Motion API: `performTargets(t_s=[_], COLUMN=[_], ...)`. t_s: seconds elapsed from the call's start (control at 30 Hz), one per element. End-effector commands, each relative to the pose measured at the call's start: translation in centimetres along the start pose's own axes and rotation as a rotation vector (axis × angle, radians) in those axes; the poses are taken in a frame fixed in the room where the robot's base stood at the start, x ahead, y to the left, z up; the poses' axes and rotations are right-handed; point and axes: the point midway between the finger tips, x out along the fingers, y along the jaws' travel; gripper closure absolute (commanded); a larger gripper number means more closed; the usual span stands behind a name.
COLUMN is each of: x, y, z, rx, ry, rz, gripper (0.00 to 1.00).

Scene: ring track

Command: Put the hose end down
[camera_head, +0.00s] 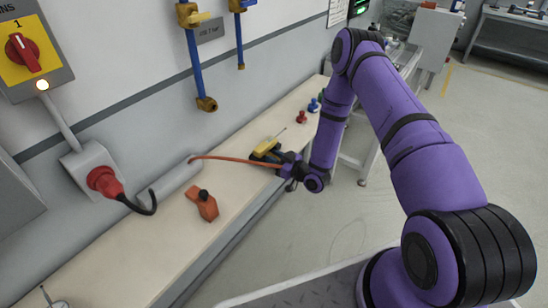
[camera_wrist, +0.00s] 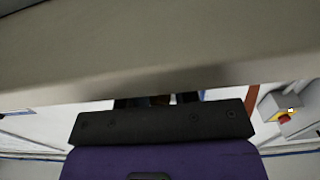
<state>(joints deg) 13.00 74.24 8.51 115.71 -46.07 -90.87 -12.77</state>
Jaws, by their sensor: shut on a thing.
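An orange-red hose (camera_head: 235,160) runs from a grey cylinder (camera_head: 175,182) on the bench to my gripper (camera_head: 281,165). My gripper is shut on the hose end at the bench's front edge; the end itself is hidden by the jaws. Whether the hose end touches the bench top cannot be told. In the wrist view, my gripper (camera_wrist: 157,100) shows as a dark bar with the fingertips mostly hidden, and a short stretch of hose (camera_wrist: 252,98) shows to its right.
The pale bench (camera_head: 120,255) runs along the wall. A yellow and black tool (camera_head: 266,149) lies close behind my gripper. An orange object (camera_head: 204,205) and a red plug (camera_head: 104,181) are to the left. Small red (camera_head: 301,117) and blue (camera_head: 313,105) items stand farther back.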

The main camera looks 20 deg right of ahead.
Motion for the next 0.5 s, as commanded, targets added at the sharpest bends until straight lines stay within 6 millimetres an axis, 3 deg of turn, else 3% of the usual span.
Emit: performTargets(t_s=[0.03, 0.13, 0.5], x=[0.01, 0.00, 0.00], y=[0.00, 0.00, -0.01], z=[-0.03, -0.03, -0.42], rx=[0.000, 0.000, 0.000], ry=[0.000, 0.000, 0.000], rz=[0.000, 0.000, 0.000], gripper=[0.68, 0.47, 0.47])
